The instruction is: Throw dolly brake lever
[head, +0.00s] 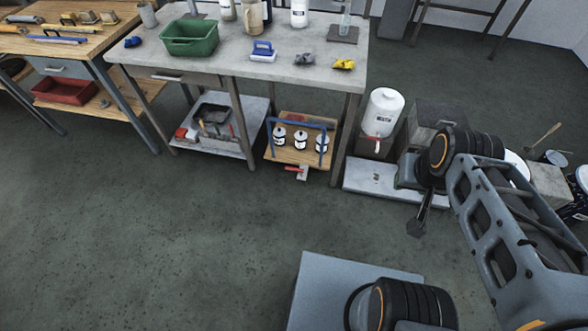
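A low wooden dolly (290,156) stands on the floor under the right half of the grey bench. It has a blue frame (296,124) and carries 3 white jars with dark lids. A red lever (292,169) sits on a pale bracket at the dolly's front edge and lies roughly sideways. My gripper (417,228) hangs to the right of the dolly, pointing down, well apart from the lever. It looks small and dark, and I cannot tell whether its fingers are open or shut. I see nothing held in it.
The grey bench (220,60) and its legs stand over the dolly. A white jug (384,112) with a red tap is right of it, above a pale slab (372,182). A tray (212,120) lies on the lower shelf. The floor (180,240) in front is clear.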

